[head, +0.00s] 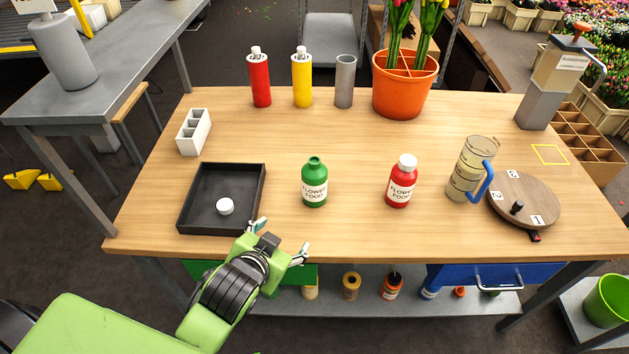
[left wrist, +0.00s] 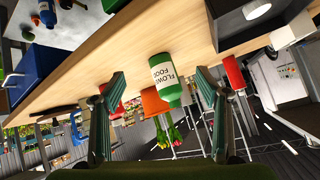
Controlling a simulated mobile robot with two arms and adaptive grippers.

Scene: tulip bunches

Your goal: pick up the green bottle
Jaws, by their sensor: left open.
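The green bottle (head: 314,184) stands upright on the wooden table, with a white "FLOWER FOOD" label and no cap on its neck. My left gripper (head: 281,237) is open and empty at the table's front edge, to the left of and nearer than the bottle. In the left wrist view the table appears upside down, and the green bottle (left wrist: 166,82) shows ahead between the two spread fingers of the gripper (left wrist: 159,74), not touched by either. My right gripper is not in view.
A black tray (head: 186,215) holding a white cap (head: 225,206) lies left of the bottle. A red flower food bottle (head: 401,185) stands to the right, then a jug (head: 464,175) and a round board (head: 535,205). Red, yellow and grey containers and an orange pot (head: 402,95) stand behind.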

